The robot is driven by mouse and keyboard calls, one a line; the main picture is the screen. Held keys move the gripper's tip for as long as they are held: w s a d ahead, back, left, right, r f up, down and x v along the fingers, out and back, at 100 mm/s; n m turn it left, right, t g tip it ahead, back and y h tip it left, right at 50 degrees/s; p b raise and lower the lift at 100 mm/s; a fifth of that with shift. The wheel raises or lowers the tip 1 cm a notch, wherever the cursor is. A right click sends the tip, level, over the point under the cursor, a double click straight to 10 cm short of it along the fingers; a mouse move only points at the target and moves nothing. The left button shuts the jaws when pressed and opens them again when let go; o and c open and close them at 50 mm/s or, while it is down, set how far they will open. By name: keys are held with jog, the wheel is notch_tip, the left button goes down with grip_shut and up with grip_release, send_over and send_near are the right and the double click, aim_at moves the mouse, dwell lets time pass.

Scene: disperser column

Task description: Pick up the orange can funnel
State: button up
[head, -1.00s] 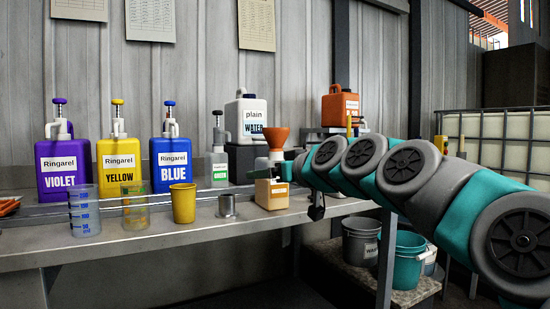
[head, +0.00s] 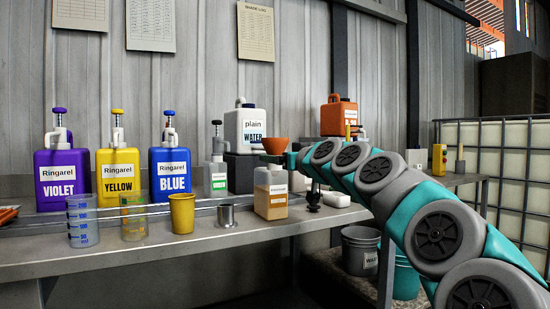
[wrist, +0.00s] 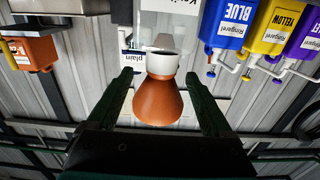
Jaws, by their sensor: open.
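The orange can funnel (head: 275,145) is a wide-mouthed cone in the head view, just above the top of a translucent can (head: 270,190) with amber contents and a white label. My gripper (head: 272,158) is at the funnel from the right, and its fingers are small and partly hidden there. In the wrist view the funnel (wrist: 158,103) lies between the two dark green fingers of my open gripper (wrist: 158,76), with slim gaps at its sides. A white part shows beyond its narrow end. I cannot tell whether the funnel rests in the can.
Violet (head: 62,180), yellow (head: 117,178) and blue (head: 170,175) jugs stand left on the bench (head: 130,258). A yellow cup (head: 182,213) and a metal cup (head: 227,215) stand left of the can. A white water jug (head: 253,128) is behind. Buckets (head: 360,250) sit below right.

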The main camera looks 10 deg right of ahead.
jog(key=shift+x, duration=1.05)
grip_shut()
